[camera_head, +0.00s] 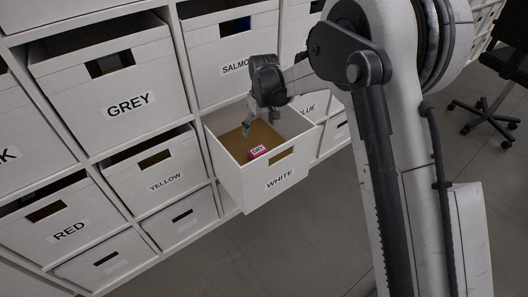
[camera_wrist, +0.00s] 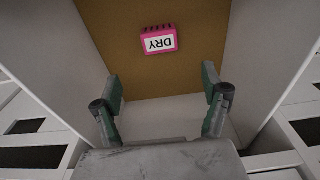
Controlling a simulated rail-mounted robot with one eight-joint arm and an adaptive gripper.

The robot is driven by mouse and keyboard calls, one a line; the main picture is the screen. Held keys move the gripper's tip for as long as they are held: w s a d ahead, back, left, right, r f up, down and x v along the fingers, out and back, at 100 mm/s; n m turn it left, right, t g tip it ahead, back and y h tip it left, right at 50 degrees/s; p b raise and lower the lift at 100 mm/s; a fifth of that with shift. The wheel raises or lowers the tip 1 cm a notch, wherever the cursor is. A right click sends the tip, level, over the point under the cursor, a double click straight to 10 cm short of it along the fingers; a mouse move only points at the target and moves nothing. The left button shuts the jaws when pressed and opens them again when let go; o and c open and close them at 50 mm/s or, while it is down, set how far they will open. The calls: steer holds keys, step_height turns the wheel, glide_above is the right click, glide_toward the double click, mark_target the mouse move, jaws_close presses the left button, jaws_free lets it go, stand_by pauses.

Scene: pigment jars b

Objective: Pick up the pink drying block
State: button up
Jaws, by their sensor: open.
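The pink drying block (camera_head: 257,152) lies on the brown floor of the pulled-out drawer labelled WHITE (camera_head: 279,181). In the wrist view the pink block (camera_wrist: 158,40) shows a white label reading DRY, upside down, with a row of small dark marks along its top edge. My gripper (camera_head: 247,128) is over the open drawer, pointing down into it. In the wrist view my gripper (camera_wrist: 161,90) has its two green-padded fingers wide apart with nothing between them. The block lies beyond the fingertips, apart from them.
The drawer's white walls (camera_wrist: 262,70) rise on both sides of my gripper. Around it is a white shelf of closed drawers labelled GREY (camera_head: 127,105), YELLOW (camera_head: 165,181), RED (camera_head: 68,232) and SALMON (camera_head: 235,67). An office chair (camera_head: 490,105) stands at the far right. The floor in front is clear.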

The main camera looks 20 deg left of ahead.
mark_target(258, 150)
steer(key=f, duration=0.2)
steer(key=f+b, duration=0.1)
steer(key=f, duration=0.2)
steer(key=a+f+b, duration=0.1)
steer(key=f, duration=0.2)
steer(key=shift+w+f, duration=0.15)
steer(key=shift+w, duration=0.1)
steer(key=shift+d+f+b, duration=0.1)
steer(key=shift+f+b, duration=1.1)
steer(key=shift+f, duration=1.6)
steer(key=shift+r, duration=0.1)
steer(key=shift+c, duration=0.4)
steer(key=c, duration=1.2)
